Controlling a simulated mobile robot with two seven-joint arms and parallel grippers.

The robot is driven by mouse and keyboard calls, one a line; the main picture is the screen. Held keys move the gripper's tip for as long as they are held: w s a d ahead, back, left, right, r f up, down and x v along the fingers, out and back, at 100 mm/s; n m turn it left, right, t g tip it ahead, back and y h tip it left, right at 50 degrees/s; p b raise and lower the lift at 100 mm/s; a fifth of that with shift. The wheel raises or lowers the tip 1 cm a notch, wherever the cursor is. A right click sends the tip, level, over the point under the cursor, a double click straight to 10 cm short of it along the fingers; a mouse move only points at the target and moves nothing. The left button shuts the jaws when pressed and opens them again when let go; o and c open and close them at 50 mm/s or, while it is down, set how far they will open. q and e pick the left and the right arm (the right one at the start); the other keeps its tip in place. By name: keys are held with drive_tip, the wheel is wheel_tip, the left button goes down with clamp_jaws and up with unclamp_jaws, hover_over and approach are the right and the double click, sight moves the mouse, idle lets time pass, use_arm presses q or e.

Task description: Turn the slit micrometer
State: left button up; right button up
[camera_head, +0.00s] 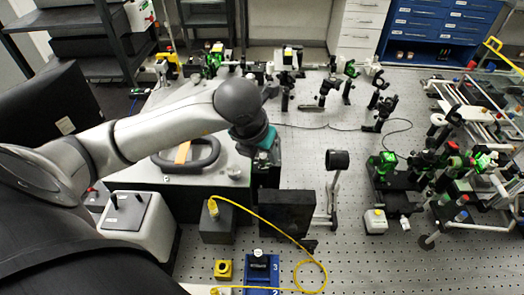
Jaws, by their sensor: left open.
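My left arm reaches in from the left over a light-grey instrument box (190,181) with a dark carry handle (187,158) on its top. My left gripper (264,168) points down below the teal wrist ring, at the right side of this box. It is open, but its fingers are dark and hard to tell from the dark parts around them. I cannot make out the slit micrometer; the wrist may hide it. A small round knob (234,172) shows on the box top near the gripper. My right gripper is not in view.
A black box (287,212) and a dark box with a yellow cable (218,226) stand in front of the gripper. Green-lit optics (450,165) crowd the far right. Bare perforated bench (375,262) lies at front right.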

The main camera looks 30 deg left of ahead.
use_arm(q)
clamp_jaws()
idle(0.5)
